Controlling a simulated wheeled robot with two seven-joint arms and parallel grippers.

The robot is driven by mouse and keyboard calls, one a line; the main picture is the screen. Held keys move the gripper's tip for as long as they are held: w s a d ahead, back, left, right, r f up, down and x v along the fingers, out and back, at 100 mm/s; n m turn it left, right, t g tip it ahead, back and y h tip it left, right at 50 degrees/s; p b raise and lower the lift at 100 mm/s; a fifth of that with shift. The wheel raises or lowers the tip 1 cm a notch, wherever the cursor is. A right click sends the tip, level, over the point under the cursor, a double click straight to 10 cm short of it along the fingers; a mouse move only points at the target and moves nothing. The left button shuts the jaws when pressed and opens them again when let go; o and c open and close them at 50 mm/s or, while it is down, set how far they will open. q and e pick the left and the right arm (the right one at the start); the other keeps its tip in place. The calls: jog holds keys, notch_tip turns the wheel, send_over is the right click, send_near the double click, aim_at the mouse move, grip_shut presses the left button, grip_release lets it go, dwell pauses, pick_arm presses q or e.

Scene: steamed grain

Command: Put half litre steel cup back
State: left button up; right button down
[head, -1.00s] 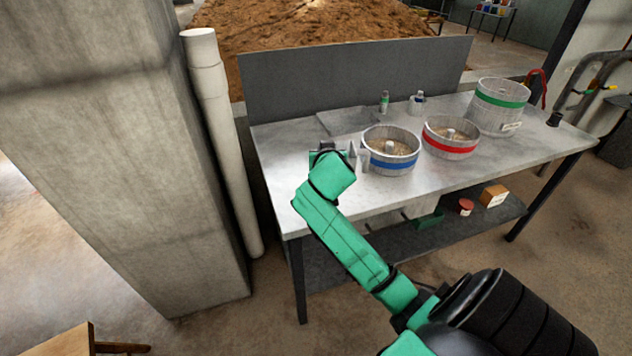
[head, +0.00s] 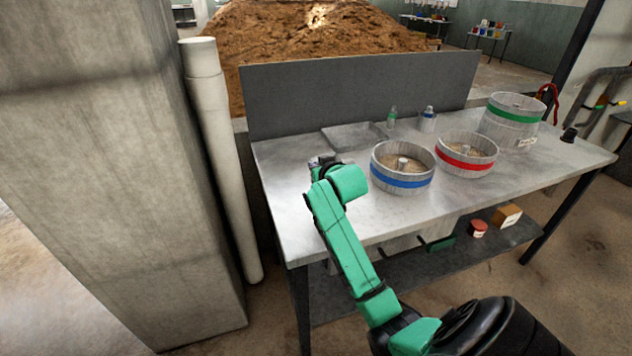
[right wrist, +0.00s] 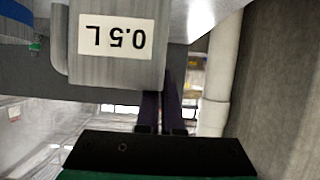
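The half litre steel cup (right wrist: 90,75) fills the upper left of the right wrist view. It is grey metal with a white "0.5 L" label that reads upside down there. My right gripper (right wrist: 164,85) has its two dark fingers close together at the cup's edge and appears shut on its wall. In the head view my right gripper (head: 324,163) is over the left part of the table, left of the blue-banded pot; the cup is mostly hidden there by my wrist. My left gripper is not in view.
A blue-banded steamer pot (head: 402,183), a red-banded one (head: 467,168) and a taller green-banded one (head: 508,135) stand along the table (head: 290,225). A concrete pillar (head: 120,180) stands at left.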

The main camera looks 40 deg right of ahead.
notch_tip(320, 180, down, 5)
jog(key=shift+r, duration=0.2)
jog(key=shift+f, duration=0.1)
jog(key=c, duration=1.1)
grip_release()
jog(key=shift+o, duration=0.2)
jog(key=shift+s+r, duration=0.15)
jog(key=shift+r, duration=0.05)
jog(key=v, duration=1.2)
jog(key=shift+f, duration=0.1)
